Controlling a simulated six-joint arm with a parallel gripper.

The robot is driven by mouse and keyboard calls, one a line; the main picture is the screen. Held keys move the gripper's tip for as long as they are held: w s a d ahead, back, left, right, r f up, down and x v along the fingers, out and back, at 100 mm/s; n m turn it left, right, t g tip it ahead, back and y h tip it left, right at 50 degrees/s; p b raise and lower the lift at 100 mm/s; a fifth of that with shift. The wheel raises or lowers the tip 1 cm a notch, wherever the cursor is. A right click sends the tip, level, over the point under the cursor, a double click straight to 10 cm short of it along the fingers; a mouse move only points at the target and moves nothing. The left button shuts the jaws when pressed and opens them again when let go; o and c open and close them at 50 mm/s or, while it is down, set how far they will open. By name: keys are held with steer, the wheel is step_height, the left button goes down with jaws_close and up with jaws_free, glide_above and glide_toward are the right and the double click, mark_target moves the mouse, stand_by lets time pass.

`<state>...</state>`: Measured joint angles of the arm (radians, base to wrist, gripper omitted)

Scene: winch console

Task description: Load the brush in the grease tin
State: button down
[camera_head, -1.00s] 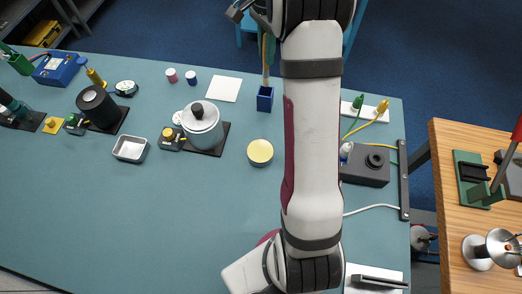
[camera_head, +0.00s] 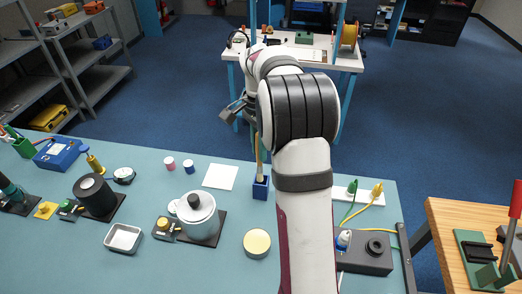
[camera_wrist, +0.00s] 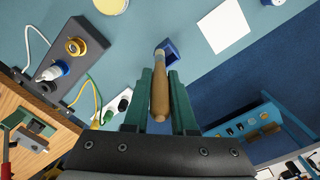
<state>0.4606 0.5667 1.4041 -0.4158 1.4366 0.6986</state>
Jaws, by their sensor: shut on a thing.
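The brush (camera_head: 259,155) has a long light wooden handle and stands about upright. In the wrist view my gripper (camera_wrist: 160,76) is shut on the brush handle (camera_wrist: 160,96) between its green fingers. The brush's lower end is at the mouth of the small blue holder (camera_head: 260,191), which also shows in the wrist view (camera_wrist: 170,47). I cannot tell how far the end is inside; the bristles are hidden. The round grease tin (camera_head: 257,242), with a pale yellow top, stands on the bench nearer than the holder. It shows partly at the wrist view's top edge (camera_wrist: 111,4).
A lidded pot (camera_head: 198,217) and a metal tray (camera_head: 123,238) stand left of the tin. A white sheet (camera_head: 220,177) lies beside the holder. A grey box (camera_head: 365,255) with a plug and cables is to the right. Bench around the tin is clear.

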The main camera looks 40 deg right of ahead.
steer(key=s+a+g, duration=0.3)
steer(key=s+a, duration=0.5)
steer(key=s, duration=0.1)
step_height(320, 180, down, 6)
steer(key=shift+a+y, duration=0.2)
steer(key=shift+y, duration=0.2)
steer(key=shift+f, duration=0.5)
stand_by(0.8)
step_height(320, 180, up, 7)
stand_by(0.7)
stand_by(0.4)
